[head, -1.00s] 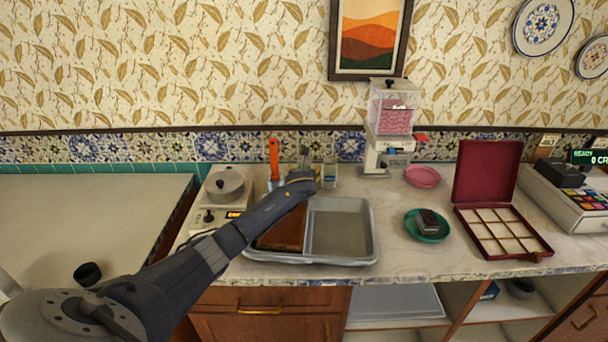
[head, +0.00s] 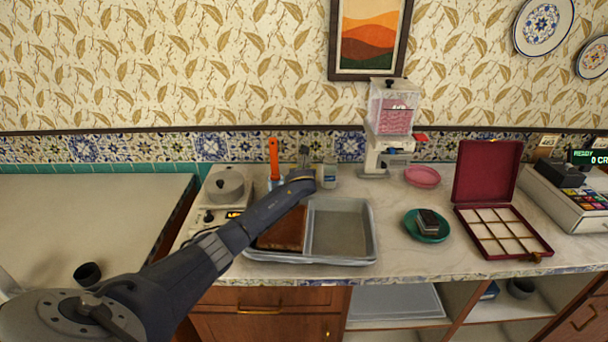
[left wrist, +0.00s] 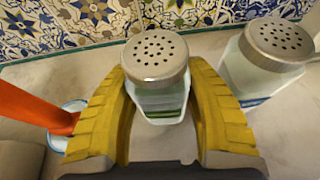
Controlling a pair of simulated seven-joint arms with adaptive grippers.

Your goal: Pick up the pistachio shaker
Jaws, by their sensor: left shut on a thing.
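The pistachio shaker (left wrist: 157,78) has a clear body, a green band and a perforated metal lid. It stands upright between the yellow fingers of my left gripper (left wrist: 160,112), which is shut on it in the left wrist view. In the head view my left gripper (head: 302,176) is at the back of the counter, behind the tray, and the arm hides most of the held shaker. Whether its base touches the counter cannot be told. My right gripper is not in view.
A second shaker (left wrist: 265,60) with a blue band stands close to the right, also seen in the head view (head: 329,173). An orange-handled tool (head: 274,158) stands in a cup at left. A grey tray (head: 340,232) with a brown slab (head: 284,232) lies in front.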

